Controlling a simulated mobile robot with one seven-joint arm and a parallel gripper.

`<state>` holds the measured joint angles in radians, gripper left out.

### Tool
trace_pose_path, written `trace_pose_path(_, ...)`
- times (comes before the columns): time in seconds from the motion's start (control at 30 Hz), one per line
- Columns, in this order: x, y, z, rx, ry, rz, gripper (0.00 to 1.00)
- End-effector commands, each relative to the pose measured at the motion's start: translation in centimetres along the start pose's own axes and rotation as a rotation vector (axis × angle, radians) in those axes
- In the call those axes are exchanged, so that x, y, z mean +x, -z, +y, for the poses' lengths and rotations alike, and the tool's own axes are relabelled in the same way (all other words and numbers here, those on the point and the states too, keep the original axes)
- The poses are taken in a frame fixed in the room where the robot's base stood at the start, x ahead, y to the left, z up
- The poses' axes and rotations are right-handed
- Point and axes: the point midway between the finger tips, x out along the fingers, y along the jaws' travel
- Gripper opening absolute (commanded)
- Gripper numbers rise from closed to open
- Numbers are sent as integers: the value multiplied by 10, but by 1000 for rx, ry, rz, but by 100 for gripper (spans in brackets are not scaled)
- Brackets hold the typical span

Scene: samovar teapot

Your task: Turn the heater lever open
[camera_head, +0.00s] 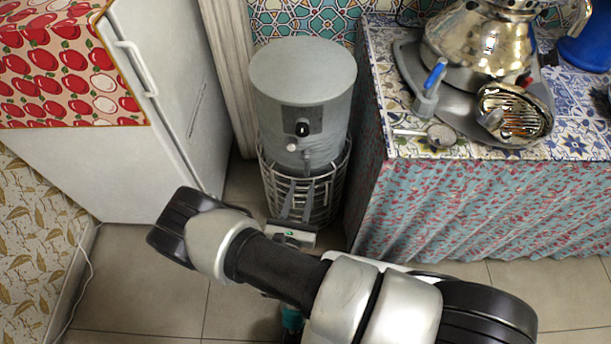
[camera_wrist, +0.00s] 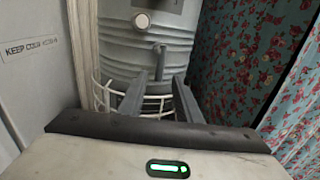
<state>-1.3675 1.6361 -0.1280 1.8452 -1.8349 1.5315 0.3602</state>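The heater (camera_head: 303,85) is a grey ribbed cylinder between the white fridge and the cloth-covered counter. It also shows in the wrist view (camera_wrist: 115,45). A small grey lever (camera_head: 307,158) sticks out low on its front, below the dark panel. In the wrist view the lever (camera_wrist: 159,62) hangs down, its lower end near the gap between my fingertips. My gripper (camera_head: 297,187) is open, its two grey fingers pointing at the heater's lower front. In the wrist view the fingers of my gripper (camera_wrist: 159,78) stand apart with nothing clearly held. Whether they touch the lever cannot be told.
A round white knob (camera_head: 292,147) sits left of the lever, under a black dial (camera_head: 302,129). A wire basket (camera_head: 325,195) surrounds the heater's lower part. The fridge (camera_head: 185,70) stands close on the left, the counter (camera_head: 460,200) with a samovar (camera_head: 480,45) on the right.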

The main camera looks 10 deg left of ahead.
Motion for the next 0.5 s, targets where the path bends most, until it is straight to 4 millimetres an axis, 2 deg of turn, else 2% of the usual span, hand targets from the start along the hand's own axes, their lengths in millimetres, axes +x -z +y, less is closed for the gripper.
trace_pose_path(0.03,11,1,-1,1,3,-2,31)
trace_pose_path(0.2,41,1,0,3,3,-2,31)
trace_pose_path(0.33,54,1,0,1,2,-1,31)
trace_pose_path(0.5,61,0,0,0,1,0,31)
